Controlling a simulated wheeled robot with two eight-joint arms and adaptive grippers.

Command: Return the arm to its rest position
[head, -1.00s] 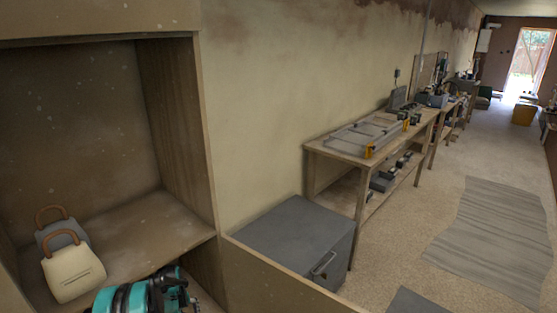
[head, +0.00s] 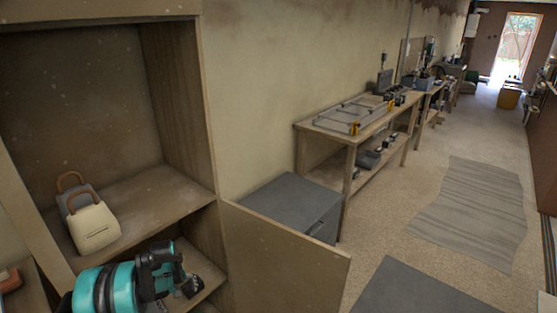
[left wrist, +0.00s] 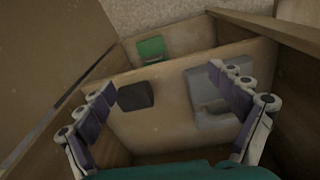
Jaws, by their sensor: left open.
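My left arm (head: 125,288), teal and black, comes in at the bottom left of the head view. My left gripper (head: 188,286) is dark and small there, in front of the cabinet's lower compartment. In the left wrist view the left gripper (left wrist: 165,88) has its two fingers spread wide, with nothing held between them. Beyond the fingers are a dark block (left wrist: 136,96) and a grey item (left wrist: 207,105) on a light brown board. My right gripper is in neither view.
A wooden cabinet (head: 178,90) holds a cream bag (head: 95,228) and a grey bag (head: 72,196) on its upper shelf. Its open door (head: 285,265) juts out right of my gripper. A grey chest (head: 285,210) and workbench (head: 350,135) stand beyond.

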